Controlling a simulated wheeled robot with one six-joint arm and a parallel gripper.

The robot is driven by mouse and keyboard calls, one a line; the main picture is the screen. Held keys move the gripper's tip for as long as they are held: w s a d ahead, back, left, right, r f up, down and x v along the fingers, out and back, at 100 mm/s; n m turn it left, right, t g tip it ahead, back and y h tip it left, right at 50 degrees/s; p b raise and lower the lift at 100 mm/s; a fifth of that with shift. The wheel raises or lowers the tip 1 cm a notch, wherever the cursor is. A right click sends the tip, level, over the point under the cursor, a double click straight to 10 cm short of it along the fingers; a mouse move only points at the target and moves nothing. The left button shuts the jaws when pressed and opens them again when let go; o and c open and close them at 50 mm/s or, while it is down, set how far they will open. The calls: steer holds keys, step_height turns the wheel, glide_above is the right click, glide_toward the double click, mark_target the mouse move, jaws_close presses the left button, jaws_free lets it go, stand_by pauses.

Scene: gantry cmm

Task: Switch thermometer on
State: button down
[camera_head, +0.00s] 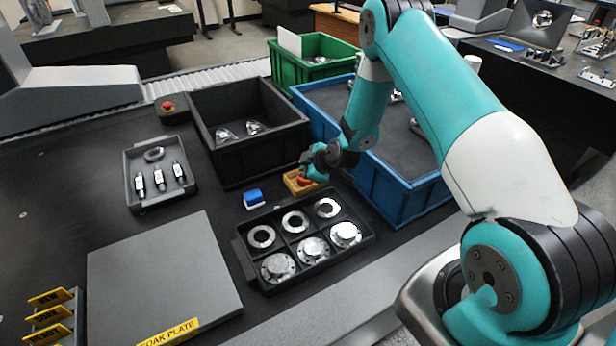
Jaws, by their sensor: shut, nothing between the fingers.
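My gripper (306,176) is small in view, shut and empty, over a small yellow-orange item (296,188) between the black bin and the blue bin. The gripper partly hides this item, and I cannot tell whether they touch. A small blue block with a white part (253,199) lies on the dark table just left of it. No thermometer is clearly recognisable; either small item could be one, but no display or switch can be made out.
A black tray (240,250) of metal rings and flanges lies in front. A black bin (190,110), blue bin (410,195) and green bin (284,75) stand behind. A grey tray (133,180), red stop button (168,106) and soak plate (160,270) are left.

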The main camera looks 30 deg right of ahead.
stand_by(0.3)
steer(key=shift+f+b, duration=0.45)
steer(key=shift+b, duration=0.15)
steer(key=shift+f, duration=0.2)
steer(key=shift+r, duration=0.15)
stand_by(0.3)
steer(key=shift+r, duration=0.55)
steer(key=shift+r, duration=0.1)
step_height(320, 180, up, 6)
steer(key=p, duration=0.3)
steer(key=shift+p, duration=0.4)
